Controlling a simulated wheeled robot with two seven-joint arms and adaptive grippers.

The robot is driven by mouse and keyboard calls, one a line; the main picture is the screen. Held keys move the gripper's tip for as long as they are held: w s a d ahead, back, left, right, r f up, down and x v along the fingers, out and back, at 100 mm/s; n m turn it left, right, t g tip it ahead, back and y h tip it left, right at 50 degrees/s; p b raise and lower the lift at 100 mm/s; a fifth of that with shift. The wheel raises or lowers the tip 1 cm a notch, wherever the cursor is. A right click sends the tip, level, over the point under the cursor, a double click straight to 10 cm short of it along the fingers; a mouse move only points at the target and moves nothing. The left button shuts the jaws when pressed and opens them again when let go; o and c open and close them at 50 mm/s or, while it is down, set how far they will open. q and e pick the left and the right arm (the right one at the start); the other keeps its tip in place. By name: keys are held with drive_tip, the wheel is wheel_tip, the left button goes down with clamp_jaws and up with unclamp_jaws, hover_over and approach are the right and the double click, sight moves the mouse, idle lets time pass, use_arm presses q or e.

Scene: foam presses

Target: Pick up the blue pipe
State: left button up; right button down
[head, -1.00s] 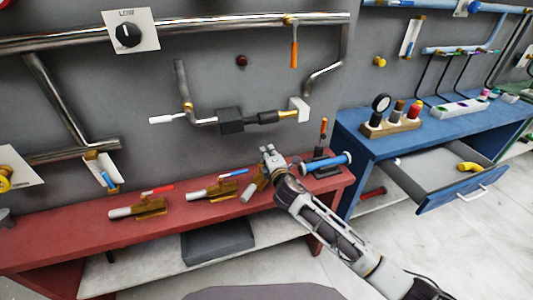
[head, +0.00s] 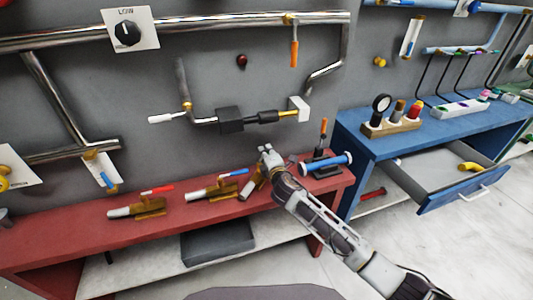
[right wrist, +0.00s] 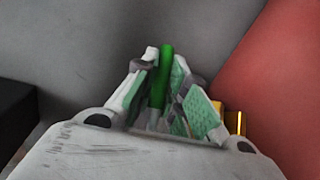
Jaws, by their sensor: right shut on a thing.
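A blue cylinder with pale ends, which looks like the blue pipe (head: 327,163), lies across a dark stand at the right end of the red bench (head: 70,232). My right gripper (head: 267,155) is to the left of it and apart from it, over the bench. In the right wrist view, the right gripper (right wrist: 165,90) is shut on a green bar (right wrist: 163,75), which stands between its green-padded fingers. Brass-coloured metal (right wrist: 234,120) shows just beside the fingers. In the head view the green bar is hidden. My left gripper is not in view.
Brass valves with a red handle (head: 157,190) and a blue handle (head: 233,173) stand on the bench. A pipe assembly (head: 232,121) hangs on the wall above. The blue bench (head: 395,145) at right has an open drawer (head: 465,197) with a yellow elbow (head: 469,167).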

drive_tip(key=c, duration=1.9)
unclamp_jaws()
drive_tip(key=shift+f, duration=0.1)
drive_tip(key=o, duration=0.4)
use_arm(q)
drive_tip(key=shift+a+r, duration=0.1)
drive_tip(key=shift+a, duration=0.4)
use_arm(e)
drive_tip(key=shift+o, duration=0.2)
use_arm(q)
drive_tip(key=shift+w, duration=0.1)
